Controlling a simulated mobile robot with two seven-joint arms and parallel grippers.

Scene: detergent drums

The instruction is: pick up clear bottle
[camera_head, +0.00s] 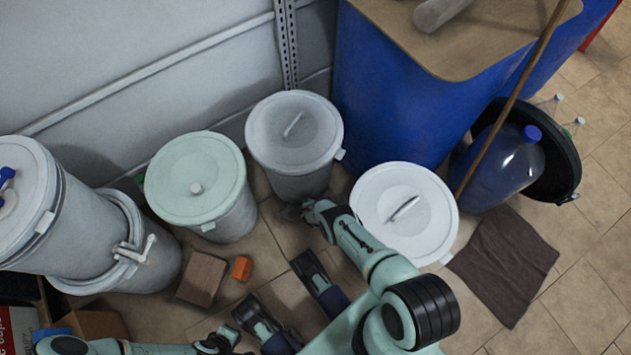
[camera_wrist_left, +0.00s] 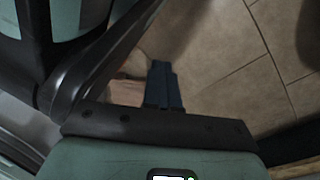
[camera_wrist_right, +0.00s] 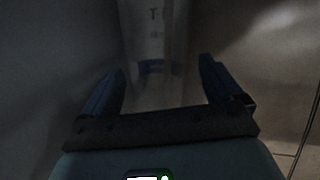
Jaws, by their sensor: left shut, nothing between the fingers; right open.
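In the right wrist view, a pale, bottle-like thing with faint lettering and a blue band (camera_wrist_right: 152,35) stands ahead of my right gripper (camera_wrist_right: 160,68). That gripper is open, its fingers on either side of the thing's lower part; contact cannot be told. In the head view, the right hand (camera_head: 298,212) reaches low between the drums, its fingertips hidden. My left gripper (camera_wrist_left: 161,66) is shut and empty, low over the floor.
Lidded drums stand around the right hand: a greenish one (camera_head: 192,172), a grey one (camera_head: 280,130) and a white one (camera_head: 380,195). A brown box (camera_head: 201,278) and an orange block (camera_head: 241,268) lie on the floor.

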